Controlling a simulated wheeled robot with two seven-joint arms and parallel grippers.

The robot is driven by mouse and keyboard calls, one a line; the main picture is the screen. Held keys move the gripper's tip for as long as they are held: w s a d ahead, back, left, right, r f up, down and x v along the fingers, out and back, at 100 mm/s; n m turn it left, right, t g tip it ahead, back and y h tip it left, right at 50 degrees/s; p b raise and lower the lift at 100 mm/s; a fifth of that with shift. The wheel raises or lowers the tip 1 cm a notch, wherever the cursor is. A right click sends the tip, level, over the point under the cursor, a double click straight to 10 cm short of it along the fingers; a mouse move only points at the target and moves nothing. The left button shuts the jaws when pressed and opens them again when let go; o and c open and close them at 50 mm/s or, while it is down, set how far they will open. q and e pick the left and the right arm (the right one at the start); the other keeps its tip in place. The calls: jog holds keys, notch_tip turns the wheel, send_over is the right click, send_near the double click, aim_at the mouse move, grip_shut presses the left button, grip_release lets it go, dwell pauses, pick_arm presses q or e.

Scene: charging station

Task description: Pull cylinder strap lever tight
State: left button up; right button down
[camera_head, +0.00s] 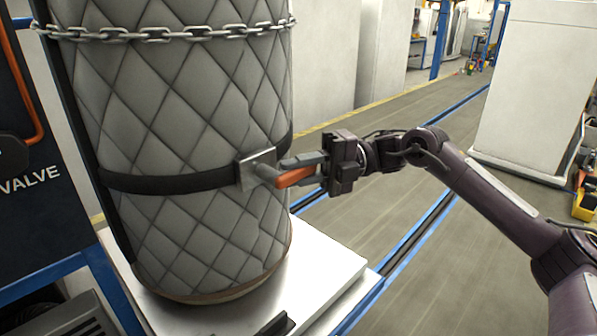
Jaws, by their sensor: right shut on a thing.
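The cylinder (190,110) stands upright, wrapped in a grey quilted cover. A black strap (170,183) runs around its lower part and meets a metal buckle plate (255,165) on the cylinder's right side. A lever (296,177) with an orange part sticks out to the right from the buckle. My right gripper (302,171) comes in from the right and is shut on the lever, with its fingers partly covering it. My left gripper is not in view.
A metal chain (165,33) circles the cylinder higher up. The cylinder stands on a pale platform (335,268). A dark panel marked VALVE (35,215) is at the left. Open floor (400,180) lies to the right, with a white cabinet (535,80) beyond.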

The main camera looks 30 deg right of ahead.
jog(key=c, duration=1.3)
grip_release()
jog(key=shift+w+a, duration=0.1)
jog(key=shift+a, duration=0.05)
jog(key=shift+d+f, duration=0.1)
jog(key=shift+d, duration=0.45)
jog(key=shift+s+d+b, duration=0.2)
jog(key=shift+d+b, duration=0.85)
jog(key=shift+d, duration=2.35)
jog(key=shift+f, duration=0.1)
